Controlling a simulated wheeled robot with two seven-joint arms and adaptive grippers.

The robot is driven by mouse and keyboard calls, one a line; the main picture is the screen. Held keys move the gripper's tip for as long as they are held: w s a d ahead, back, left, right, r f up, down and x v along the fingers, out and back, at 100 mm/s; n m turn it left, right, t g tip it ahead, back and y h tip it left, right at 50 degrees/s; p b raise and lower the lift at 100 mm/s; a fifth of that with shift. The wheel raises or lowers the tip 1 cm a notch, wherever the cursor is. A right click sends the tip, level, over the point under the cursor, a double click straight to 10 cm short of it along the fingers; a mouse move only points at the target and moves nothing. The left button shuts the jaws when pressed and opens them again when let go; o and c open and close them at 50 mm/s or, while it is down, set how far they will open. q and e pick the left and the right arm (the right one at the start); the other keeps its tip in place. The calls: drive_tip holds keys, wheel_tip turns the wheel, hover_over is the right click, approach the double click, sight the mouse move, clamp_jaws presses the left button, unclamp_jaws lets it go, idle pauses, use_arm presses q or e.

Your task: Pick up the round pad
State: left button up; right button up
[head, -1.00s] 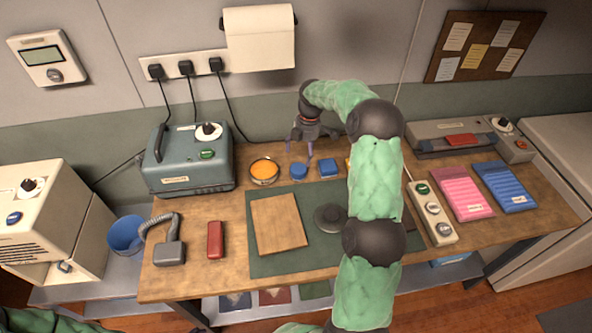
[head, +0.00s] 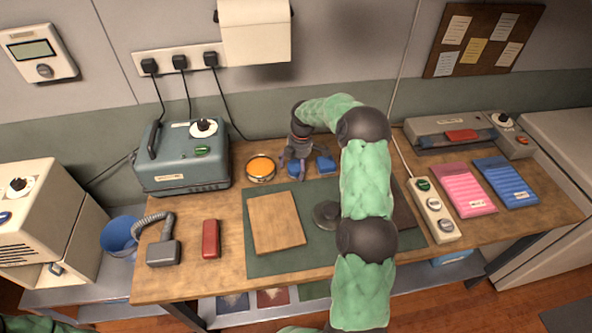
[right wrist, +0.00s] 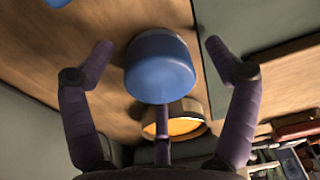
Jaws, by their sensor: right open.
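The round pad (head: 293,171) is a small blue drum at the back of the wooden table, partly hidden by my fingers in the head view. My right gripper (head: 295,163) is right over it, fingers pointing down. In the right wrist view the round pad (right wrist: 160,70) sits between the spread fingertips of the right gripper (right wrist: 158,55), with a gap on each side. The gripper is open and holds nothing. A blue square block (head: 325,165) stands just to the right of the pad. My left gripper is out of view.
An orange-filled round tin (head: 261,169) stands close left of the pad; it also shows in the wrist view (right wrist: 183,122). A green mat (head: 270,262) with a wooden board (head: 276,222) lies in front. A grey-green machine (head: 185,160) stands further left.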

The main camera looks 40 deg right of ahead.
sight(295, 165)
drive_tip(key=c, duration=1.3)
drive_tip(key=shift+o, duration=0.2)
drive_tip(key=shift+r+p, duration=0.3)
drive_tip(key=shift+r, duration=0.2)
wheel_tip(295, 165, up, 2)
drive_tip(key=shift+r+p, duration=0.1)
drive_tip(key=shift+p, duration=0.4)
drive_tip(key=s+a+r+p, duration=0.3)
drive_tip(key=s+r, duration=0.6)
drive_tip(key=s, duration=0.4)
drive_tip(key=shift+s+a+r+p, duration=0.25)
drive_tip(key=shift+a+r+p, duration=0.1)
drive_tip(key=shift+a+r, duration=0.05)
